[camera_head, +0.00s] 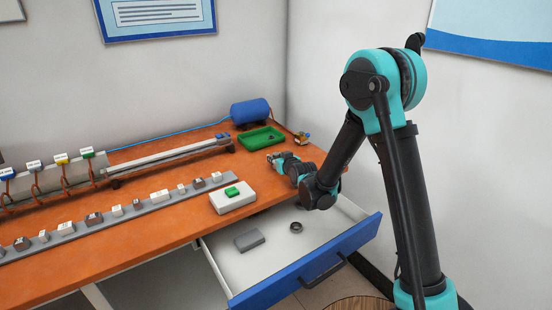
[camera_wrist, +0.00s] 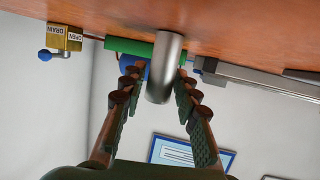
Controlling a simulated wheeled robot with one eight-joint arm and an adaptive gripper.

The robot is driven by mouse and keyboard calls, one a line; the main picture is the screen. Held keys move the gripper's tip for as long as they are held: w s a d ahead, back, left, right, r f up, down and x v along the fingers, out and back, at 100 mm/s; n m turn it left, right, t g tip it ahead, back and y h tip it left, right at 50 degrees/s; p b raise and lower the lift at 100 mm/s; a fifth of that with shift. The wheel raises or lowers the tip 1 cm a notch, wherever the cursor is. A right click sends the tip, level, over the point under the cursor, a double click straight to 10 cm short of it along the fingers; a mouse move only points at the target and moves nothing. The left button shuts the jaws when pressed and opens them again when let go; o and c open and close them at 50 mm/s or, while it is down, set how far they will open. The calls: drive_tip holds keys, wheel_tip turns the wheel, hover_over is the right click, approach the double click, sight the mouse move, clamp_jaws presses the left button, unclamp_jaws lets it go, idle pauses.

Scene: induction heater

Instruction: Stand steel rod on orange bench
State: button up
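The steel rod (camera_wrist: 167,66) is a plain grey cylinder in the wrist view, which is upside down. It stands roughly upright, its far end against the orange bench (camera_wrist: 260,28) in the picture; whether it touches firmly I cannot tell. My gripper (camera_wrist: 159,74) has one finger on each side of the rod. The fingers look open, with a gap on the left and the right finger very near. In the head view my gripper (camera_head: 274,157) is low at the right end of the orange bench (camera_head: 150,235); the rod is not clearly visible there.
A green tray (camera_head: 261,138), a blue tank (camera_head: 251,111) and a brass valve (camera_head: 301,138) stand behind my gripper. A white box with a green top (camera_head: 232,198) is in front. Below it, an open drawer (camera_head: 308,264) holds a grey block (camera_head: 249,240) and a dark ring (camera_head: 296,227).

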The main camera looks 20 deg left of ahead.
drive_tip(key=shift+o, duration=0.7)
drive_tip(key=shift+r, duration=0.1)
drive_tip(key=v, duration=1.2)
drive_tip(key=s+d+f+m+g+h, duration=0.1)
drive_tip(key=s+d+m+h, duration=0.15)
drive_tip(key=d, duration=0.75)
drive_tip(key=s+d+f+m+g+h, duration=0.1)
drive_tip(key=s+d+f+h, duration=0.15)
drive_tip(key=d, duration=0.85)
drive_tip(key=s+d+f+m+g+h, duration=0.2)
drive_tip(key=s+d, duration=0.6)
drive_tip(key=s, duration=0.1)
drive_tip(key=s+d+f+m+g+h, duration=0.1)
drive_tip(key=s+d+f+m+g, duration=0.1)
drive_tip(key=s+d, duration=0.6)
drive_tip(key=shift+s+f+g+h, duration=0.25)
drive_tip(key=shift+s+g+h, duration=0.15)
drive_tip(key=shift+s+g, duration=0.45)
